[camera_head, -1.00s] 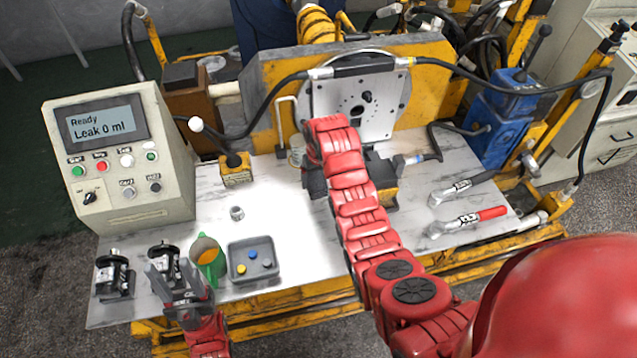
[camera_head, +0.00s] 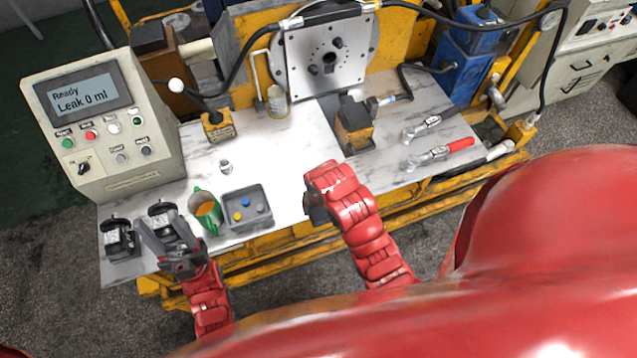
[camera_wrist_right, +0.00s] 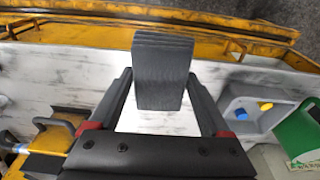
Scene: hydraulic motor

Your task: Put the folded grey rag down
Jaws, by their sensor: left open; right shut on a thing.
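The folded grey rag (camera_wrist_right: 163,72) is dark, with its stacked layers showing at one end, in the right wrist view. My right gripper (camera_wrist_right: 160,88) is shut on it and holds it over the white marbled bench top (camera_wrist_right: 60,80). In the head view my right gripper (camera_head: 314,208) is over the front part of the bench, right of the grey tray; the rag cannot be made out clearly there. I cannot tell how high it is above the surface. My left gripper (camera_head: 160,245) is open at the bench's front left, in front of a black pump part (camera_head: 162,214).
The grey tray (camera_head: 262,222) holds small coloured pieces, beside a green jug (camera_head: 205,212). Another black part (camera_head: 118,238) stands far left. Bench top (camera_head: 285,165) is bare in the middle.

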